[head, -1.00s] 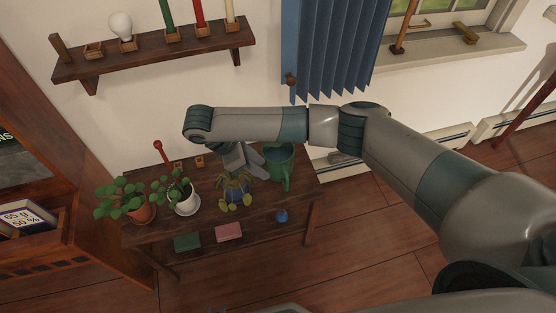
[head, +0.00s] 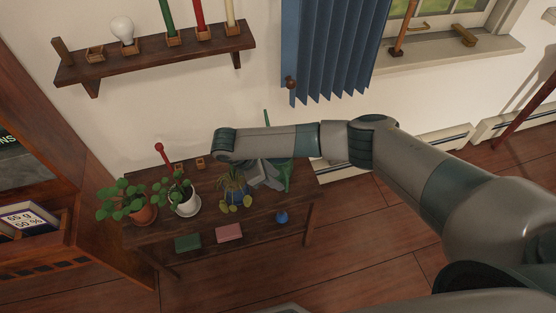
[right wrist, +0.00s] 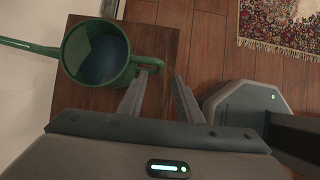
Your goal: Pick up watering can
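The green watering can (right wrist: 123,73) shows in the right wrist view as an open round vessel with a dark bluish inside. Its long spout (right wrist: 28,46) points left and its handle (right wrist: 150,61) points right. In the head view the can (head: 289,176) stands at the right end of the wooden table, mostly hidden behind my right arm and hand. My right gripper (right wrist: 162,76) is open, its fingertips close to the handle's end, one on either side of it; whether they touch it I cannot tell. It also shows in the head view (head: 274,181). My left gripper is out of view.
Potted plants stand left of the can on the table (head: 260,213): one in a terracotta pot (head: 146,214), one in a white pot (head: 187,205), one in a blue pot (head: 237,195). A blue ball-like object (head: 281,217) is lower right. A wall shelf (head: 150,55) hangs above.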

